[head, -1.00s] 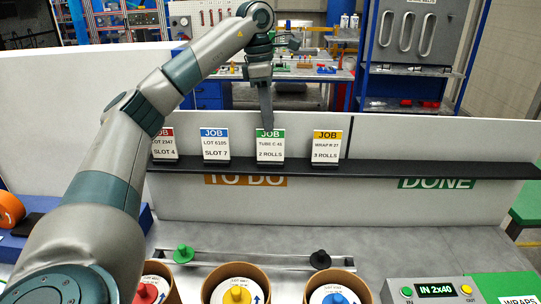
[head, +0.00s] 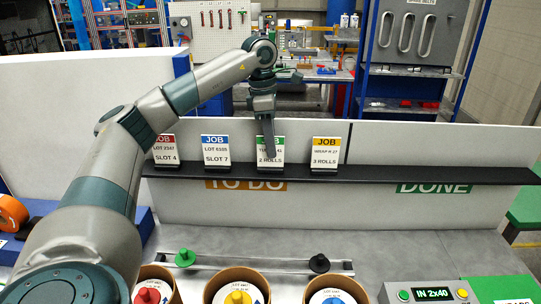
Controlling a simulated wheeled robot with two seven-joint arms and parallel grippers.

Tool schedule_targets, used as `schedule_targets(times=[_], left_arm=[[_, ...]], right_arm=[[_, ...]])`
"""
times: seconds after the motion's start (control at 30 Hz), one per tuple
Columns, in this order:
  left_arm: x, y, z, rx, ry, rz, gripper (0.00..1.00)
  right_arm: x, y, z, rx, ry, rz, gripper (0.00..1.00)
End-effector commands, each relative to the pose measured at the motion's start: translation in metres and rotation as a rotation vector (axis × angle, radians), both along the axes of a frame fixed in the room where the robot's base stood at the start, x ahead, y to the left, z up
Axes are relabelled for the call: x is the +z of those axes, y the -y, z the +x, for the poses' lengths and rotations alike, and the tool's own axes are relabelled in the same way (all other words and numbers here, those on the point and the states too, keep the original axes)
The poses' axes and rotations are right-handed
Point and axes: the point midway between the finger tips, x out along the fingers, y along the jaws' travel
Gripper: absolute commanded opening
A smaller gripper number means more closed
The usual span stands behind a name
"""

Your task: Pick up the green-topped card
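The green-topped card (head: 278,163) stands on the black shelf above the "TO DO" label, third from the left in the row. Its lower line reads "2 ROLLS". My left gripper (head: 270,152) points down right at this card, its fingers covering part of the green top and the middle text. The fingers overlap in this view, so their gap is hidden, and I cannot tell whether they touch the card. My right gripper is out of view.
On the black shelf (head: 420,174), red (head: 166,151), blue (head: 215,151) and yellow-topped (head: 325,153) cards stand beside the green one. The shelf's right part, above the "DONE" label (head: 435,187), is bare. Round tubs and a control box (head: 431,292) sit below.

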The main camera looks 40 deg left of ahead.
Motion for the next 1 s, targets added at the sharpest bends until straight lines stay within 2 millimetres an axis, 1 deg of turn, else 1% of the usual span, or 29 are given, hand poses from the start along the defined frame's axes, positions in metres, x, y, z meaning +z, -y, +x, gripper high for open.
schedule_targets(times=[0.03, 0.1, 0.23, 0.7, 0.73, 0.83, 1.0], left_arm=[[-0.003, 0.001, -0.001, 0.000, -0.005, 0.001, 0.27], [-0.012, 0.001, 0.000, 0.001, -0.004, 0.001, 0.27], [-0.022, 0.002, 0.001, 0.000, -0.002, 0.001, 0.27], [-0.024, 0.002, 0.001, 0.000, 0.000, 0.000, 0.27], [-0.024, 0.002, 0.001, 0.000, 0.000, 0.000, 0.24], [-0.024, 0.002, 0.001, 0.000, 0.000, 0.000, 0.00], [-0.023, 0.003, 0.001, 0.000, 0.001, 0.001, 0.00]], right_arm=[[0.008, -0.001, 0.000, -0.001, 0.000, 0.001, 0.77], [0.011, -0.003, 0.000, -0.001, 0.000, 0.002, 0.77], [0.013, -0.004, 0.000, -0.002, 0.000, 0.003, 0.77], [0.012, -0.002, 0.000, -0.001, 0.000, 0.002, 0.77], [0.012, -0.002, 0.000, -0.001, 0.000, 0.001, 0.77], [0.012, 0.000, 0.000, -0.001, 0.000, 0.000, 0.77], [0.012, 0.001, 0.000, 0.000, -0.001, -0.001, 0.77]])
